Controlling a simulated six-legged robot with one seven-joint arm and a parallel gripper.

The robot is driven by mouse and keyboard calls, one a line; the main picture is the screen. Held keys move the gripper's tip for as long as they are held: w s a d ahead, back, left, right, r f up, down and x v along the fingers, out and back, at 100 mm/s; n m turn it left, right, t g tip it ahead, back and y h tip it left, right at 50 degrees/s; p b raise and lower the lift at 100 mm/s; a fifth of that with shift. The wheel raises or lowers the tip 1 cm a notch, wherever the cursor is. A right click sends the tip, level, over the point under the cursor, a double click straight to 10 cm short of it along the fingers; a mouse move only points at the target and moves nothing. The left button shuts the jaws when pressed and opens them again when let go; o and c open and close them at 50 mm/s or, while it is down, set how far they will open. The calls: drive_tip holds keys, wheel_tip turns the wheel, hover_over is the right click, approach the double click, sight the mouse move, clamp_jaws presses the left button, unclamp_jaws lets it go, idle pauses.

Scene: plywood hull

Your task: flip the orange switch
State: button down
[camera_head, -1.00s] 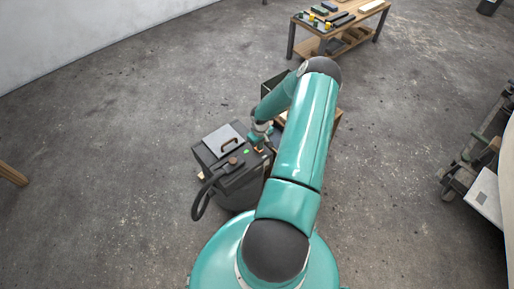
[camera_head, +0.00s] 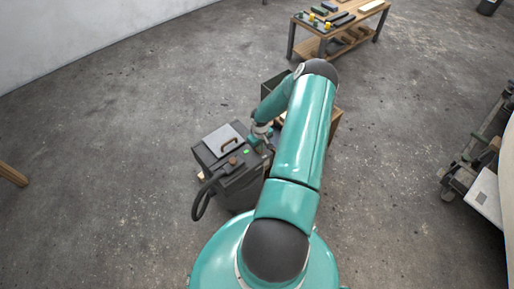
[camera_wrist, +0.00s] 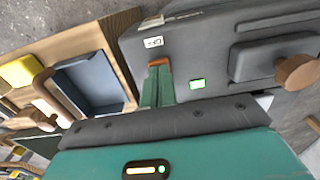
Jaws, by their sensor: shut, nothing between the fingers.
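The orange switch (camera_wrist: 158,63) shows in the wrist view on the top of a dark grey machine box (camera_wrist: 210,45), beside a small white label reading OFF. My gripper (camera_wrist: 160,74) is shut and empty, its green fingers pointing at the switch. The fingertips are right at the switch's near edge and cover part of it; I cannot tell whether they touch. In the head view the box (camera_head: 238,189) stands on the floor with my gripper (camera_head: 264,147) at its right edge, where the switch is not clearly visible.
A green indicator (camera_wrist: 197,84) glows on the box, near a knob (camera_wrist: 297,72). A wooden crate holding trays and a yellow block (camera_wrist: 20,71) stands close beside the box.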

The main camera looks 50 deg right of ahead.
drive_tip(key=shift+r, duration=3.5)
